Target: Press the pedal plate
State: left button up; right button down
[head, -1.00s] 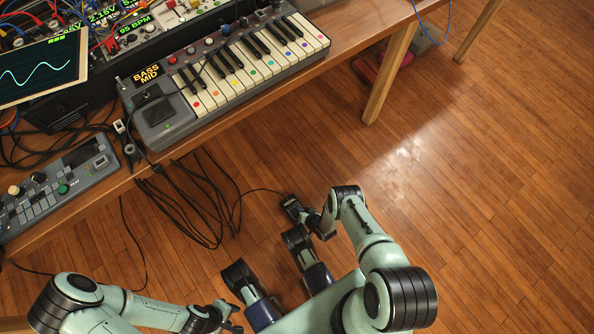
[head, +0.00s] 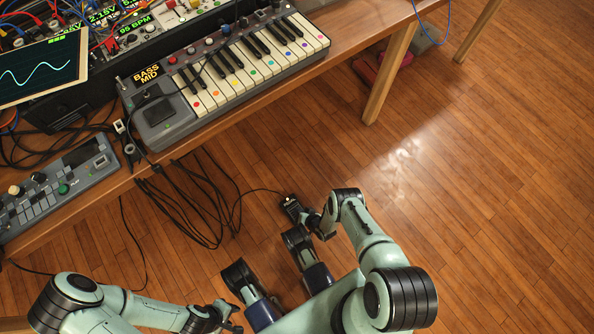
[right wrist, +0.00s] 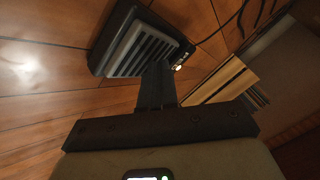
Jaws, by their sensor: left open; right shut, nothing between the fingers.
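The pedal, a small dark box with a ribbed plate, lies on the wooden floor, with a black cable running from it. In the head view the pedal plate (head: 291,206) is small and partly hidden by my right gripper (head: 314,222). In the right wrist view the ribbed pedal plate (right wrist: 138,50) is close in front of my right gripper (right wrist: 157,68), which is shut and empty. Its fingertips overlap the pedal's near edge; I cannot tell whether they touch. A small bright yellowish spot shows beside them. My left gripper (head: 230,316) is open and empty, low in the head view, away from the pedal.
A wooden table (head: 340,50) carries a keyboard (head: 240,65), a grey button box (head: 60,190) and cabled modules. Loose black cables (head: 195,205) lie left of the pedal. A table leg (head: 390,75) stands behind. The floor (head: 490,190) to the right is clear.

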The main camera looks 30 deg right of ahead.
dwell(0.4)
jog(key=shift+a+r+p, duration=0.1)
jog(key=shift+r+p, duration=0.05)
jog(key=shift+p, duration=0.15)
jog(key=shift+r, duration=0.15)
jog(key=shift+r+p, duration=0.65)
jog(key=shift+p, duration=0.1)
notch_tip(320, 180, up, 5)
jog(key=p, duration=0.3)
jog(key=shift+f+p, duration=0.2)
jog(key=shift+p, duration=0.15)
